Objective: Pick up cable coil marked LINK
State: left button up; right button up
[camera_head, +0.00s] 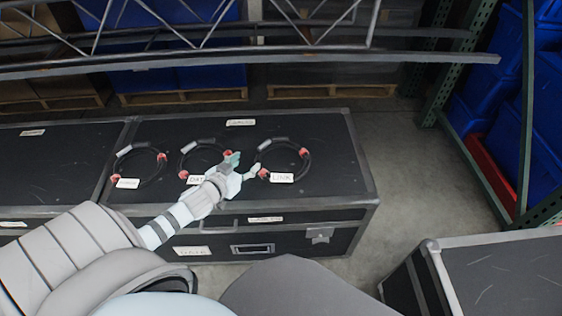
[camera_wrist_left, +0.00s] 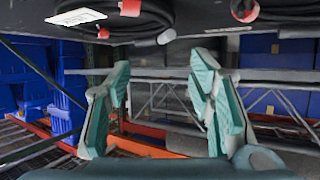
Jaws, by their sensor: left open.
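The cable coil marked LINK (camera_head: 308,165) lies flat on a black case (camera_head: 330,140). It is a black ring with red ties and a white label (camera_head: 282,177) at its front. My left gripper (camera_head: 243,165) is open and empty, at the left edge of this coil, between it and the middle coil (camera_head: 183,160). In the left wrist view the open fingers (camera_wrist_left: 160,68) have nothing between them. A coil with a white label (camera_wrist_left: 80,17) shows at the top there, its writing unreadable. My right gripper is not in view.
A third coil (camera_head: 140,150) lies further left on the case. A metal truss beam (camera_head: 200,62) crosses behind the case. Another black case (camera_head: 500,270) stands at the front right. Clear floor (camera_head: 415,180) lies right of the coil case, before a green rack (camera_head: 480,165).

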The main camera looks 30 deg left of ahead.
pick_arm(q)
jog(key=b, duration=0.6)
send_near(261, 148)
jog(key=x, duration=0.4)
jog(key=shift+w+d, duration=0.2)
jog(key=shift+d, duration=0.2)
jog(key=w+f+b, duration=0.1)
jog(key=w+a+f+b, duration=0.1)
jog(key=b, duration=0.1)
jog(key=w+f+b, duration=0.1)
jog(key=shift+w+a+b, duration=0.25)
jog(key=shift+w+b, duration=0.1)
jog(key=shift+b, duration=0.05)
jog(key=shift+w+b, duration=0.4)
jog(key=shift+w, duration=0.25)
jog(key=shift+w+a+f, duration=0.1)
jog(key=shift+w, duration=0.2)
jog(key=shift+c, duration=1.2)
jog(key=shift+r, duration=0.25)
grip_shut()
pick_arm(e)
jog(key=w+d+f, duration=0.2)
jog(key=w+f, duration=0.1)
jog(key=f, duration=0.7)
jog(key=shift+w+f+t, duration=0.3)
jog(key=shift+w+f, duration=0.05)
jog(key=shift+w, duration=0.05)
